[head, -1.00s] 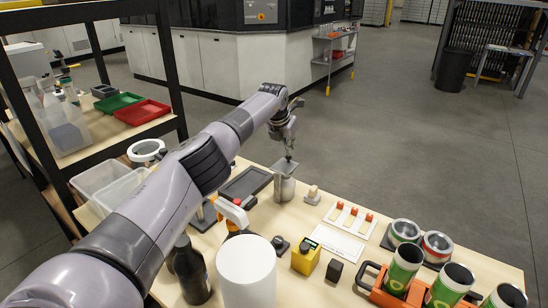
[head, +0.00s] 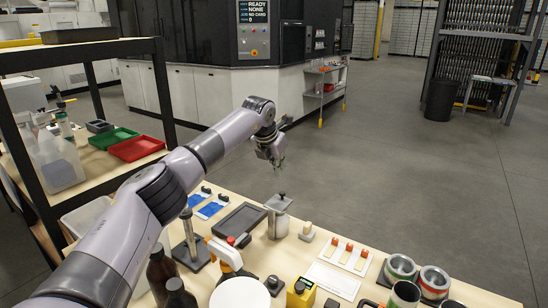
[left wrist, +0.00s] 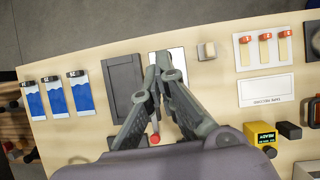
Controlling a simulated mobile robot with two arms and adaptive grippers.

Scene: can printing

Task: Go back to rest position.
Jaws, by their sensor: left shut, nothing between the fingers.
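My left gripper (head: 278,162) is shut and empty, raised above the far edge of the table, with its fingertips pointing down. In the left wrist view its fingers (left wrist: 163,68) come together over a pale metal plate-like top (left wrist: 178,54). In the head view a metal canister with a flat plate and small knob on top (head: 279,222) stands upright below the gripper, clearly apart from it. My right gripper is not in view.
A dark tray (head: 240,222) lies left of the canister, with blue-and-white cards (head: 212,206) beside it. A stand (head: 190,245), bottles (head: 162,270), a yellow device (head: 300,293) and cans (head: 400,268) crowd the table. Space above the table's far edge is open.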

